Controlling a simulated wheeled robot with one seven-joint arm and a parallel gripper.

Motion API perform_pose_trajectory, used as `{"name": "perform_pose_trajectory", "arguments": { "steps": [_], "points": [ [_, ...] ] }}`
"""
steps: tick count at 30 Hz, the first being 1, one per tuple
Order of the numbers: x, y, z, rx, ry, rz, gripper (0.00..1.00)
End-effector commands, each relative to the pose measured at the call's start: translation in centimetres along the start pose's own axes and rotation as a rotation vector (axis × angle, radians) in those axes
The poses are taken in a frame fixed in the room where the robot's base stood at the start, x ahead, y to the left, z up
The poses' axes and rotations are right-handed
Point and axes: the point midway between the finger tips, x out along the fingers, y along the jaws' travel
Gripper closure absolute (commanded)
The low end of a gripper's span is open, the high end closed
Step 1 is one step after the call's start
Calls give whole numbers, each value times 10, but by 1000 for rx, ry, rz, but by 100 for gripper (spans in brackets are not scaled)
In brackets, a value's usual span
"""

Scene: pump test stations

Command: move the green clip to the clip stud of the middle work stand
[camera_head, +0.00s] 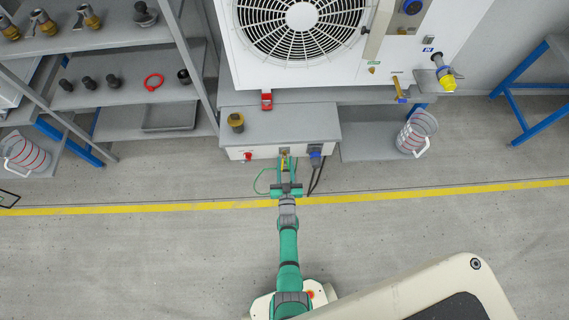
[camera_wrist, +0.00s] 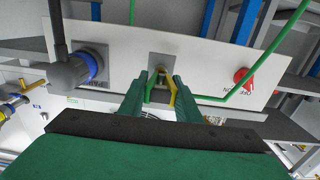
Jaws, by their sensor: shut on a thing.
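The green clip (camera_wrist: 172,86), with a yellow arm and a green lead, is between the fingers of my gripper (camera_wrist: 161,92). My gripper is shut on it. The clip's tip is at a small grey plate (camera_wrist: 161,66) on the white front panel (camera_wrist: 205,68) of the work stand. I cannot tell whether it touches the stud, which the clip hides. In the head view my gripper (camera_head: 285,176) is in front of the stand's white panel (camera_head: 262,153), below the fan unit, and the clip (camera_head: 284,162) shows small and yellowish.
A red knob (camera_wrist: 243,76) and a blue-ringed black plug (camera_wrist: 80,67) with a cable flank the plate. The green lead (camera_wrist: 262,62) loops beside the gripper. On the stand sits a yellow-black fitting (camera_head: 236,122). A clear jug (camera_head: 416,132) stands at right; shelves at left. The floor in front is clear.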

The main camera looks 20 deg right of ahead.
Motion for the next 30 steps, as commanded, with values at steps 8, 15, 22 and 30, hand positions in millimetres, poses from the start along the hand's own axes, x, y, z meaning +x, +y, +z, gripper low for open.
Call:
{"name": "perform_pose_trajectory", "arguments": {
  "steps": [8, 15, 22, 30],
  "points": [
    [0, 5, 0, 0, 0, 7, 100],
    [0, 4, 0, -1, 0, 1, 100],
    [0, 2, 0, 0, 0, -3, 100],
    [4, 2, 0, 0, 1, -3, 100]
  ]
}}
